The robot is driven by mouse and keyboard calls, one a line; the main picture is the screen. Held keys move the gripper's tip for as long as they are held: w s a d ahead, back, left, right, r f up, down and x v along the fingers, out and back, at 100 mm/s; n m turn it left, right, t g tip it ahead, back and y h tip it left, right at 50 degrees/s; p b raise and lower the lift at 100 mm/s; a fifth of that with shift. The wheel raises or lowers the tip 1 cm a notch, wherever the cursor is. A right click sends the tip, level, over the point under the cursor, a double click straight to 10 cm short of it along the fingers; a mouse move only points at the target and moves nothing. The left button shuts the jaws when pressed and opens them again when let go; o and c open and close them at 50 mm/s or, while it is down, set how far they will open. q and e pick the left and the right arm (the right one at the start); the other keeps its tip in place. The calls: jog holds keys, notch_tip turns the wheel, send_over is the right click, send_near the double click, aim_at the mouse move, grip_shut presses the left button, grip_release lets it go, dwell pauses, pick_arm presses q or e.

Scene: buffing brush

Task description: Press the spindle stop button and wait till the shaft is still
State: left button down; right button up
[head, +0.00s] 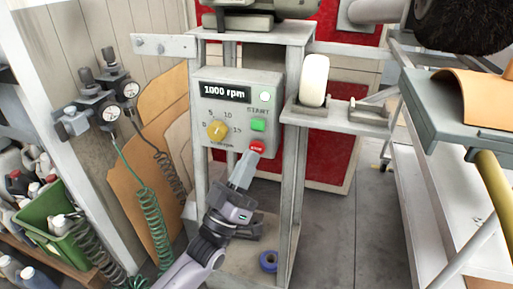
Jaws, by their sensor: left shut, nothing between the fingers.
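The spindle control box (238,110) is mounted on a grey metal stand. Its display (225,92) reads 1000 rpm. The red stop button (257,147) is at the lower right of the box, below the green start button (258,125). A yellow dial (217,129) is to their left. My left gripper (250,156) is shut and empty, its fingertips at the lower edge of the stop button. I cannot tell whether they touch or press it. A dark bristly brush (461,22) is at the top right; its motion cannot be told. My right gripper is out of view.
A white roller (314,80) stands on a side shelf right of the box. Gauges with coiled hoses (151,225) and a green crate (43,205) with bottles are at left. A grey bench with a tan curved piece (478,97) is at right.

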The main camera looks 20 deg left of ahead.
pick_arm(q)
jog(key=shift+w, duration=0.1)
dwell(0.6)
jog(key=shift+w, duration=0.3)
jog(key=shift+w+b, duration=0.4)
dwell(0.5)
dwell(0.4)
jog(key=shift+s+p, duration=0.45)
jog(key=shift+s, duration=0.4)
jog(key=s+p, duration=0.2)
jog(key=s, duration=0.3)
jog(key=shift+a+p, duration=0.1)
jog(key=shift+p, duration=0.2)
